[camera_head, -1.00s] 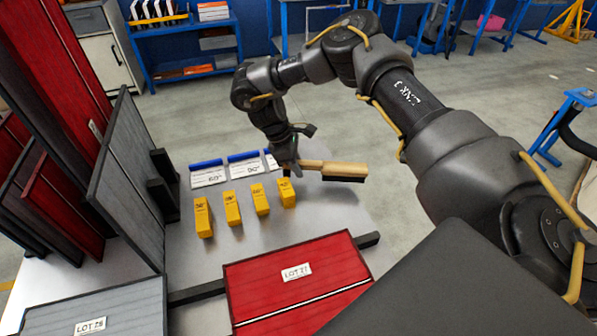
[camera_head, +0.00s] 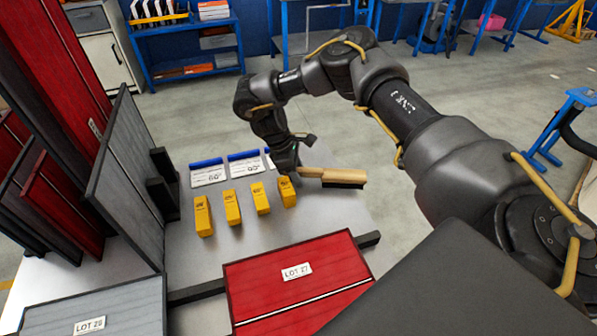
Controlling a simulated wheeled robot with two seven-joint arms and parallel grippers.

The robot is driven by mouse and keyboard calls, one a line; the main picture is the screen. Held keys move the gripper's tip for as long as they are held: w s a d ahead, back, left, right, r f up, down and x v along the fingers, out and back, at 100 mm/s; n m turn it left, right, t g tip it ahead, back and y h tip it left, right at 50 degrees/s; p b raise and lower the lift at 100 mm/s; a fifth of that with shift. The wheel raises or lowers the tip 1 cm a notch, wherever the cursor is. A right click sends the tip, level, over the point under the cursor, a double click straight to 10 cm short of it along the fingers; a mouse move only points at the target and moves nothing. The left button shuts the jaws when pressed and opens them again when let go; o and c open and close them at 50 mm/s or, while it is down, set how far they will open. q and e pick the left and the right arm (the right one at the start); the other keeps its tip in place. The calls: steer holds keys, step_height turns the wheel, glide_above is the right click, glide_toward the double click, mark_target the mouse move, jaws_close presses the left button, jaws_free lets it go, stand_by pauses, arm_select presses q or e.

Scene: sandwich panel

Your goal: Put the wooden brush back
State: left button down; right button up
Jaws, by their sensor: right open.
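The wooden brush (camera_head: 345,176) has a pale wooden back and dark bristles facing down. It lies level at the right part of the metal table (camera_head: 320,212), right of the yellow blocks. My right gripper (camera_head: 297,171) is at the left, handle end of the brush. It is open, with the handle end at its fingers; the fingers are dark and small, so I cannot tell whether they touch it. The handle tip is hidden by the gripper. My left gripper is not in view.
Several yellow blocks (camera_head: 232,208) stand in a row left of the brush, with white, blue-topped cards (camera_head: 207,173) behind them. A red panel marked LOT 27 (camera_head: 330,265) lies in front. Grey upright panels (camera_head: 125,185) stand at the left. Bare table lies between blocks and red panel.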

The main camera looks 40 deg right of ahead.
steer(key=v, duration=1.2)
steer(key=shift+r+p, duration=0.15)
steer(key=shift+p, duration=0.15)
